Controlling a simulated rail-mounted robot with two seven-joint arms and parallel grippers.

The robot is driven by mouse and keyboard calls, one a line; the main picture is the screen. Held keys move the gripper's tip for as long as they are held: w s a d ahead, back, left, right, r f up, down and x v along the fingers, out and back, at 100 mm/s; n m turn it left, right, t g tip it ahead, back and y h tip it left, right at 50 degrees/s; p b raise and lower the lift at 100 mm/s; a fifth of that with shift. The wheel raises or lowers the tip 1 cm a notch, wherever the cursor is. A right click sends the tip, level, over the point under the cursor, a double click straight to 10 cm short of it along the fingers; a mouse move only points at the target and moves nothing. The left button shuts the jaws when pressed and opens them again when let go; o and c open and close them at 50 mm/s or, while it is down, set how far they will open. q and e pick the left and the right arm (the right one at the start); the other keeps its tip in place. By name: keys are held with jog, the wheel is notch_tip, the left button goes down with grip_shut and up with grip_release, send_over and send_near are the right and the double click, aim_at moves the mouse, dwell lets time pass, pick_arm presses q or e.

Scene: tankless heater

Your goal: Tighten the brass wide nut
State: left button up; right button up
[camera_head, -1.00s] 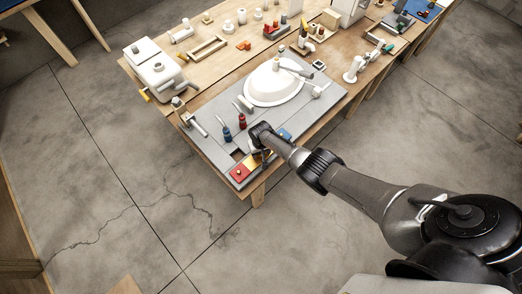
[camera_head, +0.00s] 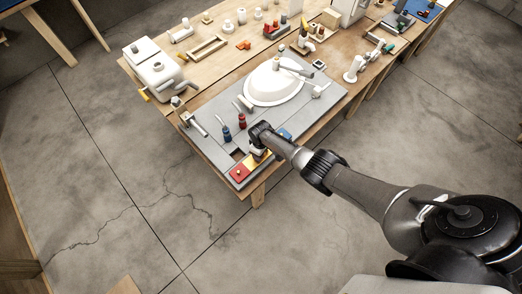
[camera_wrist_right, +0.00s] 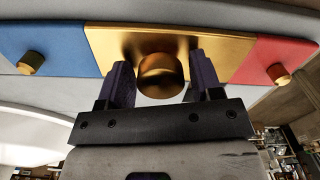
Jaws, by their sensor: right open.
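The brass wide nut (camera_wrist_right: 160,75) sticks out from a gold panel (camera_wrist_right: 222,48) in the right wrist view. My right gripper (camera_wrist_right: 162,85) is open, with one dark finger on each side of the nut. A gap shows between the nut and each finger. In the head view my right gripper (camera_head: 262,146) is over the front end of the grey board, and it hides the nut. My left gripper does not show in either view.
A blue panel (camera_wrist_right: 40,48) and a red panel (camera_wrist_right: 283,52) flank the gold one, each with a small brass knob. A white basin (camera_head: 274,84), a blue-handled tool (camera_head: 226,133) and a red-handled tool (camera_head: 242,121) are on the grey board (camera_head: 215,95).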

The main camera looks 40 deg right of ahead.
jog(key=shift+n, duration=1.1)
jog(key=shift+c, duration=0.3)
jog(key=shift+c, duration=0.9)
jog(key=c, duration=0.7)
jog(key=shift+o, duration=0.2)
jog(key=m, duration=0.4)
jog(key=shift+r+m+p, duration=0.1)
jog(key=shift+m+p, duration=0.2)
jog(key=shift+p, duration=0.05)
jog(key=o, duration=0.9)
jog(key=shift+m, duration=0.4)
jog(key=shift+o, duration=0.2)
